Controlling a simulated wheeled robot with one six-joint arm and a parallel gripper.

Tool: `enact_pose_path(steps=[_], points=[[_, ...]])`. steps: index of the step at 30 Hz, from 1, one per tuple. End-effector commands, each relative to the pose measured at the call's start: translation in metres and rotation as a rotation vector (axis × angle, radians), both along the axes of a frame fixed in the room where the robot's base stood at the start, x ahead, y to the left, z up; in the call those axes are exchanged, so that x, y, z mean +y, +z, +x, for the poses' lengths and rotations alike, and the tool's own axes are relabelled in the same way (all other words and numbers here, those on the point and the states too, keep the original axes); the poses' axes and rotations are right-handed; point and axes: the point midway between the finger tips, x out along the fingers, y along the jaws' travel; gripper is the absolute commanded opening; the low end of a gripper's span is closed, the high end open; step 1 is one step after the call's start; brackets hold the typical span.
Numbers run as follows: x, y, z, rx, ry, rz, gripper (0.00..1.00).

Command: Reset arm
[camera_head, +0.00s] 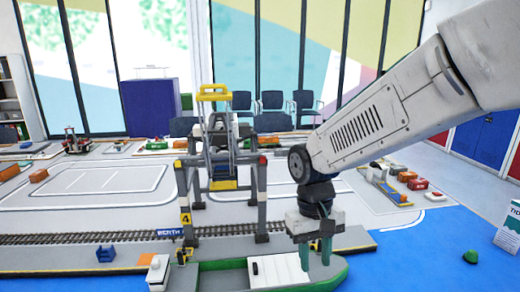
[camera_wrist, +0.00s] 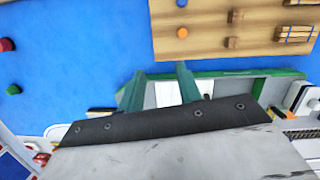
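My gripper (camera_head: 316,260) hangs from my arm, pointing down over the right part of a toy ship (camera_head: 222,281) with a green rim and white deck. Its two teal fingers are apart, and I see nothing held between them. In the wrist view my gripper (camera_wrist: 161,72) shows its fingers spread, with part of the white and green ship (camera_wrist: 262,86) behind them. I cannot tell how high the fingertips are above the deck.
A grey gantry crane (camera_head: 262,190) with a yellow top stands left of my gripper, beside the rails (camera_head: 90,240). Blue floor (camera_head: 430,262) is mostly clear at right, with a green knob (camera_head: 470,257). A wooden board (camera_wrist: 230,30) lies beyond the ship in the wrist view.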

Motion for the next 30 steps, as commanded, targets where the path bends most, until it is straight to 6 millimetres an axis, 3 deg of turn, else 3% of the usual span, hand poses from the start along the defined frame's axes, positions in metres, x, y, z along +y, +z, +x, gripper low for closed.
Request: enact_pose_path(steps=[1,6,15,21,30], points=[[-0.019,0.015,-0.016,-0.009,-0.012,0.007,0.35],[-0.068,0.047,-0.069,-0.033,-0.044,0.024,0.35],[-0.127,0.073,-0.154,-0.143,-0.154,0.049,0.35],[-0.145,0.084,-0.178,-0.248,-0.231,0.059,0.35],[-0.15,0.092,-0.18,-0.29,-0.267,0.06,0.35]])
